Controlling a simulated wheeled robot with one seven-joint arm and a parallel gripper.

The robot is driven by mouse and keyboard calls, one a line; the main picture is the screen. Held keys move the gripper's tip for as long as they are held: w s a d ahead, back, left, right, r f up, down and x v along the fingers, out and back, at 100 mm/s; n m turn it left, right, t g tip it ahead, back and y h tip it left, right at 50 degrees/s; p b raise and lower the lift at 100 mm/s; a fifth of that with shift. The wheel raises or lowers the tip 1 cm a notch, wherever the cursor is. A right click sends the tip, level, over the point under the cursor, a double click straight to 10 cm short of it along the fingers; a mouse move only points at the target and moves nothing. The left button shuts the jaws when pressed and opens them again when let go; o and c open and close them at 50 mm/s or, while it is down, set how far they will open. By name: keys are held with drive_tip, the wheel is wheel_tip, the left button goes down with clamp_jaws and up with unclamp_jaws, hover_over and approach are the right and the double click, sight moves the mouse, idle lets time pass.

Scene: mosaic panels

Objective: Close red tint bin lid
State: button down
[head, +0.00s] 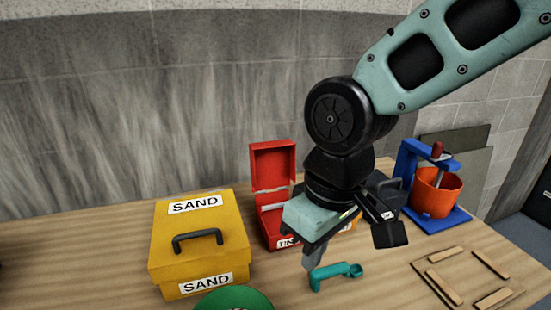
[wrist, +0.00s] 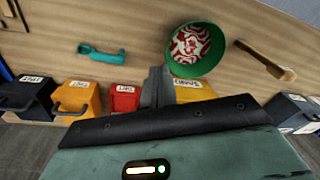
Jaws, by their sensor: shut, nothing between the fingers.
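The red tint bin (head: 275,222) stands on the table with its lid (head: 272,162) raised upright at the back. Its front label is partly covered by my gripper. In the wrist view the red bin (wrist: 123,100) shows small, left of the fingers. My gripper (head: 312,258) points down in front of the bin's right side, in the head view. It is shut and holds nothing. The closed fingers also show in the wrist view (wrist: 158,75). No contact with the lid is visible.
A closed yellow SAND box (head: 205,248) stands left of the bin. A teal handled tool (head: 335,273) and a green bowl (head: 235,299) lie in front. A dark box (head: 383,188) and an orange pot (head: 434,195) in a blue stand are right. Wooden strips (head: 445,286) lie front right.

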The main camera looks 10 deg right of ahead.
drive_tip(key=w+a+r+m+t+p, duration=0.1)
drive_tip(key=w+a+r, duration=0.1)
drive_tip(key=w, duration=0.7)
drive_tip(key=w+a+r+m, duration=0.1)
drive_tip(key=w+a+r, duration=0.1)
drive_tip(key=w, duration=0.7)
drive_tip(key=w+a+r+t+p, duration=0.1)
drive_tip(key=w+a+r, duration=0.1)
drive_tip(key=w, duration=0.6)
drive_tip(key=w+d+r+m+t+p, duration=0.1)
drive_tip(key=w+d+m, duration=0.15)
drive_tip(key=w, duration=0.75)
drive_tip(key=w+d+m+t, duration=0.1)
drive_tip(key=w+d+t, duration=0.15)
drive_tip(key=w, duration=0.75)
wheel_tip(320, 180, down, 9)
drive_tip(key=p, duration=0.6)
drive_tip(key=shift+w+d+f+g+h, duration=0.15)
drive_tip(key=shift+w+d+g+h, duration=0.15)
drive_tip(key=shift+g, duration=0.15)
drive_tip(key=shift+s+f+b, duration=0.1)
drive_tip(key=shift+s+b, duration=0.05)
drive_tip(key=shift+b, duration=0.2)
drive_tip(key=shift+s+r+t+b, duration=0.2)
drive_tip(key=shift+s+t+b, duration=0.1)
drive_tip(key=shift+b, duration=0.4)
